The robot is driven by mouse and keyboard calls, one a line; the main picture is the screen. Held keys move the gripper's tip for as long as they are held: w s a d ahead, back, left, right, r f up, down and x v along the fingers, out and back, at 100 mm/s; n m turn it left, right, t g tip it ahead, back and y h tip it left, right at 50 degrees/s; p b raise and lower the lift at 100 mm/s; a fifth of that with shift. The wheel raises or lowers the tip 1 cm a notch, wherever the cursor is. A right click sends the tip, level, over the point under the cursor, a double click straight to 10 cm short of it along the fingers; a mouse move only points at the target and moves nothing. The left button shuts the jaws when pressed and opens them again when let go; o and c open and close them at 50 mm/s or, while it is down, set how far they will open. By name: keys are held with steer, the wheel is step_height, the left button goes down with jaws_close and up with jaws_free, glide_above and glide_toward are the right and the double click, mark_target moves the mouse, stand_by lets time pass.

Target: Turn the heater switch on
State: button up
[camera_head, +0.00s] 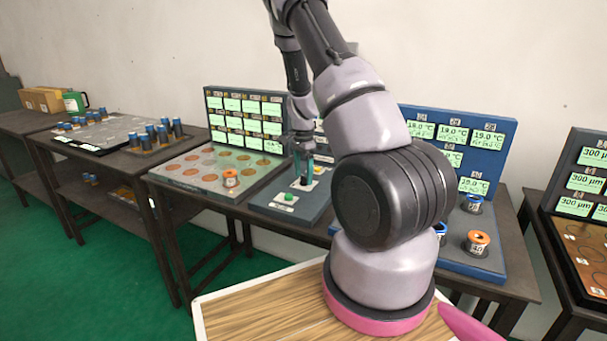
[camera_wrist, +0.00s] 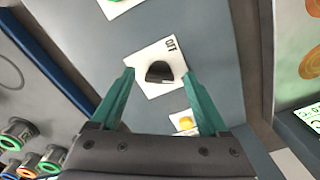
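A black knob switch (camera_wrist: 160,72) sits on a white plate (camera_wrist: 142,60) on the blue-grey control panel (camera_wrist: 215,45). In the head view my gripper (camera_head: 303,168) points down at the panel (camera_head: 270,204), just over the switch, which the fingers partly hide.
A green button (camera_head: 289,196) sits on the panel's front. A yellow-orange part (camera_wrist: 184,122) shows near the right finger. A display board with round pads (camera_head: 205,170) stands left; a blue rack with orange-topped cylinder (camera_head: 478,241) stands right, partly behind my arm.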

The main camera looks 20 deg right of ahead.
step_height(320, 180, up, 11)
stand_by(0.7)
steer(key=shift+f, duration=0.1)
step_height(320, 180, up, 10)
steer(key=n+t+y, duration=0.1)
steer(key=n+t, duration=0.1)
steer(key=n, duration=0.1)
glide_above(303, 177)
steer(key=s+a, duration=0.4)
steer(key=a, duration=0.1)
steer(key=s+a+r+n+t+y, duration=0.1)
steer(key=s+a+r+n+t, duration=0.2)
steer(key=s+r, duration=0.5)
steer(key=s+a+r+n+t, duration=0.1)
steer(key=s+a+r+n, duration=0.2)
steer(key=s, duration=0.4)
steer(key=s+a+r+n+t, duration=0.1)
steer(key=s+a+r+n, duration=0.2)
steer(key=s, duration=0.5)
step_height(303, 177, up, 2)
steer(key=shift+s+a+r+n, duration=0.15)
steer(key=shift+a+n, duration=0.15)
steer(key=shift+a, duration=0.25)
